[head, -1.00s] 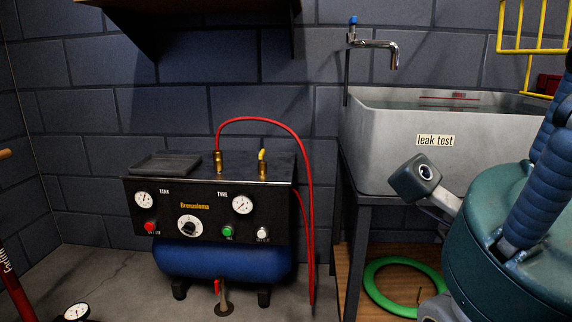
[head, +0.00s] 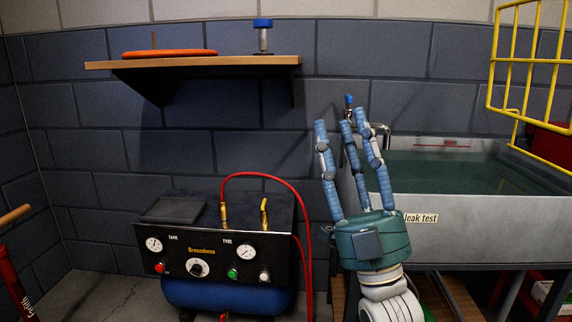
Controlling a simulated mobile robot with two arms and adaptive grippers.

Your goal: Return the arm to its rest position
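My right gripper (head: 346,125) is raised in front of the leak test sink, in the right half of the head view. Its blue fingers point up and are spread apart, with nothing between them. My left gripper is out of view.
The grey leak test sink (head: 480,215) holds water. A black compressor panel (head: 215,240) with gauges and a red hose (head: 290,187) stands to its left. A wooden shelf (head: 200,63) is above. A yellow wire basket (head: 530,60) hangs at the upper right.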

